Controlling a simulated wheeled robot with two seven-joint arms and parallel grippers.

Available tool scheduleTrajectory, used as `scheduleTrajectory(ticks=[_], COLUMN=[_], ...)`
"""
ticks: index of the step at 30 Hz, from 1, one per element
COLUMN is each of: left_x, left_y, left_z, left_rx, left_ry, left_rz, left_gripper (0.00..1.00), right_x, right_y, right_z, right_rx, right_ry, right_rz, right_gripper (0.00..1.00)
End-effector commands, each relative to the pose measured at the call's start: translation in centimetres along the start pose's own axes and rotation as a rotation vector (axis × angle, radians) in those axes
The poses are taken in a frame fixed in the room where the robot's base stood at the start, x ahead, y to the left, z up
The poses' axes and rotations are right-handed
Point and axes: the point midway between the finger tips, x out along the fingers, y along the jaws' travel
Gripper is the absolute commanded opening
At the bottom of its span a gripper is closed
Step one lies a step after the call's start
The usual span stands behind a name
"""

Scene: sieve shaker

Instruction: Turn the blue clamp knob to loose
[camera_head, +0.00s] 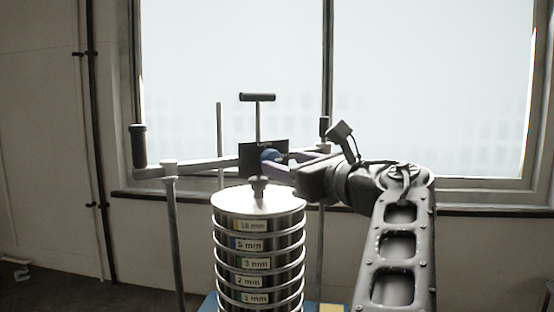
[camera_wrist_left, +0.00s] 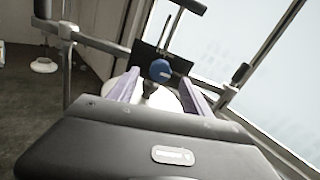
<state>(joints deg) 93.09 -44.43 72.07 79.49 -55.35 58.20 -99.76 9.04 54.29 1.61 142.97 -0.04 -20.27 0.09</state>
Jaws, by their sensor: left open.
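The blue clamp knob (camera_head: 268,155) sits on the clamp bar (camera_head: 205,166) above the sieve stack, in front of a dark plate (camera_head: 249,150). In the left wrist view the knob (camera_wrist_left: 160,69) shows as a round blue face with a marking beside it. My left gripper (camera_head: 285,158) reaches in from the right in the head view. It is open, its two fingers on either side of the knob in the wrist view (camera_wrist_left: 159,77). A gap shows between the knob and each finger there. My right gripper is not in view.
The sieve stack (camera_head: 258,201) with labelled rings stands below the bar, between upright rods (camera_head: 173,235). A black T-handle (camera_head: 257,97) rises above the plate. A dark grip (camera_head: 138,146) stands at the bar's left end. A window is behind.

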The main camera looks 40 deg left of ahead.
Motion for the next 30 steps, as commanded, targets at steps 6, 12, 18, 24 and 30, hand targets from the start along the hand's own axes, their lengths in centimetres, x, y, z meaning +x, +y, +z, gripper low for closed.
scheduleTrajectory(ticks=[6, 12, 18, 24, 30], left_x=[3.3, 4.3, 4.3, 4.3, 4.3], left_y=[0.0, 0.0, -0.1, -0.1, -0.1], left_z=[0.1, 0.0, 0.0, 0.0, 0.0], left_rx=[0.0, -0.001, -0.001, -0.001, -0.001], left_ry=[0.001, -0.001, -0.001, -0.001, -0.001], left_rz=[0.001, -0.001, -0.002, -0.002, -0.002], left_gripper=[0.57, 0.57, 0.57, 0.42, 0.26], right_x=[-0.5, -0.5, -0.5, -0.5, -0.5], right_y=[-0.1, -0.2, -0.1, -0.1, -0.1], right_z=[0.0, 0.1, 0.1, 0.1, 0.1], right_rx=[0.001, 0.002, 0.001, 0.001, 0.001], right_ry=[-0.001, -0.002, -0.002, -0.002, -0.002], right_rz=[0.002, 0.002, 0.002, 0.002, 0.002], right_gripper=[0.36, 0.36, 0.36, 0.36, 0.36])
